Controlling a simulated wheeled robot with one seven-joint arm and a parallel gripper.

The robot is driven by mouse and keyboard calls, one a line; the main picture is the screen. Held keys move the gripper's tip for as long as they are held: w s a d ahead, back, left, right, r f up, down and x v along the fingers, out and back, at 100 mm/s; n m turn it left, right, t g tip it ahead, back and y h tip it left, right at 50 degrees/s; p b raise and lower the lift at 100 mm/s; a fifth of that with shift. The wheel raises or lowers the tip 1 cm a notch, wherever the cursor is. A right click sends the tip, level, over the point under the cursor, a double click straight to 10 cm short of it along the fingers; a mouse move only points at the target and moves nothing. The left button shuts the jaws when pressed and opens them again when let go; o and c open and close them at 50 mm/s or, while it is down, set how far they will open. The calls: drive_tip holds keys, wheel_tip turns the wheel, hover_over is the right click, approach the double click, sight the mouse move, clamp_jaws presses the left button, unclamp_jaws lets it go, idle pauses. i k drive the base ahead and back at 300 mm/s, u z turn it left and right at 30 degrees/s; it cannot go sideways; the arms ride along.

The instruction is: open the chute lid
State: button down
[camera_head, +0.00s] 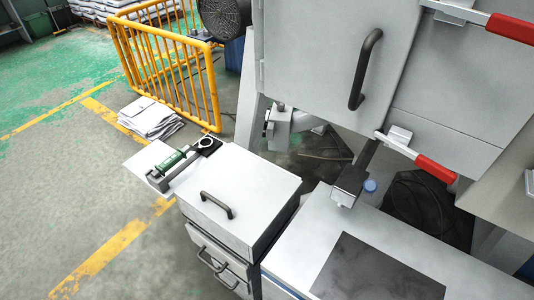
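The picture does not make plain which panel is the chute lid. A white box top with a dark bow handle (216,205) lies flat and looks closed on the low cabinet at the centre. Above it, a large pale machine panel (315,50) with a long dark upright handle (366,69) also looks shut. Two red-handled levers, an upper one (510,29) and a lower one (436,168), sit at the machine's right side. My gripper does not show in this view, so its distance to either handle cannot be told.
A green tool on a small stand (178,160) sits at the cabinet's back left. Drawers with dark handles (218,264) are below. A grey-topped counter (470,275) fills the lower right. A yellow barrier (165,70) and white sacks (150,117) stand behind. The left floor is mostly clear.

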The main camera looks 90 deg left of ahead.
sight(243, 192)
drive_tip(key=u, duration=3.55)
drive_tip(key=k, duration=0.45)
drive_tip(key=u, duration=0.75)
drive_tip(key=i, duration=0.9)
drive_tip(key=z, duration=0.05)
